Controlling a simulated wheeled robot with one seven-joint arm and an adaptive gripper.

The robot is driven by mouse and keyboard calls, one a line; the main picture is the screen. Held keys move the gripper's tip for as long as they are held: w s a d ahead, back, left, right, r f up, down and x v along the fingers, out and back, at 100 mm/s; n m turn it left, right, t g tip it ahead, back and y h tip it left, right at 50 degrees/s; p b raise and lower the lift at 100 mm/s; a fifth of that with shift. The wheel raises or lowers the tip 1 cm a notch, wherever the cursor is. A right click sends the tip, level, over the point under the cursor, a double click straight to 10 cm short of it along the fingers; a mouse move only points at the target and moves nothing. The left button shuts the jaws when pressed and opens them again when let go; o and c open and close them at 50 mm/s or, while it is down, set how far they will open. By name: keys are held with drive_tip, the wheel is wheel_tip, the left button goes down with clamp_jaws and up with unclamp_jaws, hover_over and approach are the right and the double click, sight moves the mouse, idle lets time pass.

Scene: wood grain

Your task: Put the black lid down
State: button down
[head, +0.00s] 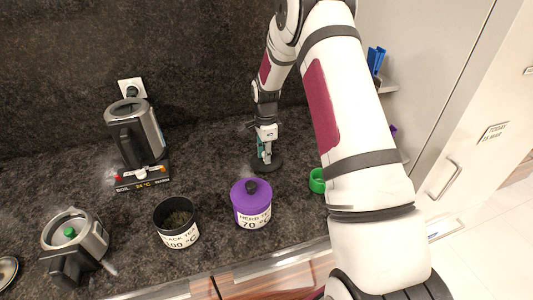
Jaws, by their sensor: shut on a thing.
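The black lid (268,167) shows as a dark disc at the counter's back middle, under my gripper (265,158). My gripper points down and is shut on the lid. The lid is very close to the counter; I cannot tell whether it touches. The black tin (180,240), labelled black tea 100 °C, stands uncovered at the front with dark leaves inside.
A purple tin (252,218) with its lid on stands right of the black tin. A green round thing (317,181) is partly behind my arm. A kettle (135,135) on its base and a steel pot (85,235) stand left. Dark counter (215,160) is clear left of my gripper.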

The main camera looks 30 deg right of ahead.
drive_tip(key=c, duration=1.4)
unclamp_jaws()
drive_tip(key=shift+f, duration=0.1)
